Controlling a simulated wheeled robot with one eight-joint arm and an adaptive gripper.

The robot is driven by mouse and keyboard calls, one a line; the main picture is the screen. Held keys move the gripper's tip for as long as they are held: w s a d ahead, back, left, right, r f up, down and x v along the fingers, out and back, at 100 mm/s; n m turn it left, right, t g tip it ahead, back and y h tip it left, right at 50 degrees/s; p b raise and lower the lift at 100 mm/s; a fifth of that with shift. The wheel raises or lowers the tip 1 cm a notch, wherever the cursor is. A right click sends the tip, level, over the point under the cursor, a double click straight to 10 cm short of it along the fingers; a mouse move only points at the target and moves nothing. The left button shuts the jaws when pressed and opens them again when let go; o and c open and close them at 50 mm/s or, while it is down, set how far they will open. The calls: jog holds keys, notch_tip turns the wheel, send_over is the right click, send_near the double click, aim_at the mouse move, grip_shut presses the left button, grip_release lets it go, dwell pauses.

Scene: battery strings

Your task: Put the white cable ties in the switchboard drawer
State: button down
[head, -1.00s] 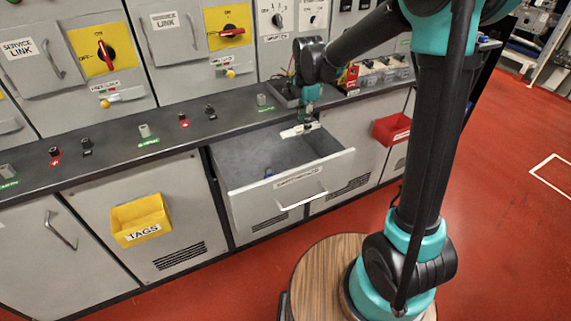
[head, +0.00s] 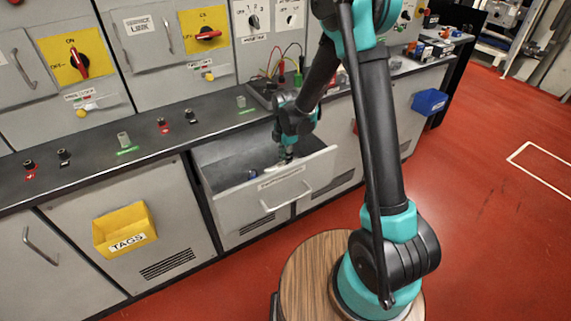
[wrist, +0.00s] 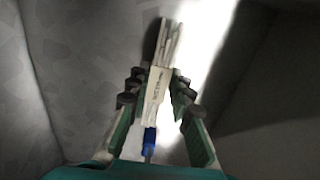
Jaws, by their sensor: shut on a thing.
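The white cable ties (wrist: 168,45) are a thin pale bundle with a printed label band around the middle. In the wrist view my gripper (wrist: 157,90) is shut on that band, with the ties pointing away from me. In the head view my gripper (head: 285,158) is inside the open switchboard drawer (head: 290,187), near its right end and front panel. The ties are mostly hidden there. Whether they touch the drawer floor I cannot tell. A blue-handled item (wrist: 149,140) lies below the ties in the wrist view, and a small blue spot shows in the drawer in the head view.
The dark bench top (head: 100,145) with several terminals runs above the drawer. A yellow TAGS bin (head: 124,230) hangs on the cabinet to the left. A blue bin (head: 430,102) hangs to the right.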

jog(key=shift+f, duration=1.05)
jog(key=shift+f, duration=0.1)
jog(key=c, duration=1.4)
grip_release()
jog(key=shift+o, duration=0.2)
notch_tip(320, 180, up, 12)
